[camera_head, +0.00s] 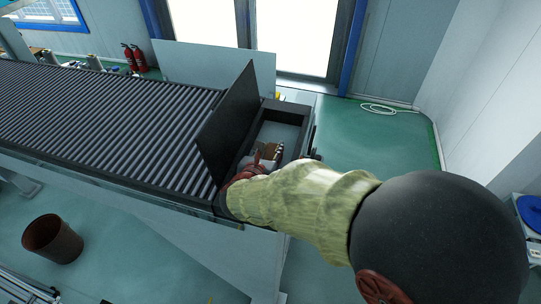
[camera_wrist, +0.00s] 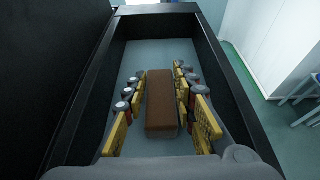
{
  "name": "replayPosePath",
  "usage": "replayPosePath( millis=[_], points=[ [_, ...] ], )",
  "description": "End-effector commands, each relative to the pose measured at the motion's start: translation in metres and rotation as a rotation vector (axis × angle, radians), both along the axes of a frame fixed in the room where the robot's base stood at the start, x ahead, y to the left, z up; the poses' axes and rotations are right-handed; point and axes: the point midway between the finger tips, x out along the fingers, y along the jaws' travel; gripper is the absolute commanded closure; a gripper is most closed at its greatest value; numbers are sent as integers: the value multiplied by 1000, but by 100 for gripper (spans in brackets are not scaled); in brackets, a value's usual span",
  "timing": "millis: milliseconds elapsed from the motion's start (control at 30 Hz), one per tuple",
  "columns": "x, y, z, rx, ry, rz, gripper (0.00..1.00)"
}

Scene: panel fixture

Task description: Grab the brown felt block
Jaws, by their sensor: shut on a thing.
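The brown felt block (camera_wrist: 161,102) lies lengthwise in the middle of the wrist view, inside a dark-walled bin with a grey floor. My gripper (camera_wrist: 157,88) reaches down into the bin, its yellow-padded fingers on the left and right sides of the block. It is shut on the block. In the head view my gripper (camera_head: 266,155) is inside the bin at the conveyor's end, and the block cannot be made out there. I cannot tell whether the block is off the bin floor.
The bin (camera_head: 297,105) has dark rims, and a tall black panel (camera_head: 229,122) stands along its left side. A roller conveyor (camera_head: 110,105) extends left. A brown waste bin (camera_head: 53,239) is on the floor. Open green floor (camera_head: 370,145) lies right of the bin.

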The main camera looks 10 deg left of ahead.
Motion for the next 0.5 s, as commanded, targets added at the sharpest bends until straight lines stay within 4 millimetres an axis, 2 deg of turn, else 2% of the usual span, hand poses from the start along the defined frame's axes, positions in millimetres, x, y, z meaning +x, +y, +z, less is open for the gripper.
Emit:
replayPosePath(
  millis=[300,500],
  points=[
    [0,0,0,0,0,0,98],
    [0,0,0,0,0,0,98]
  ],
)
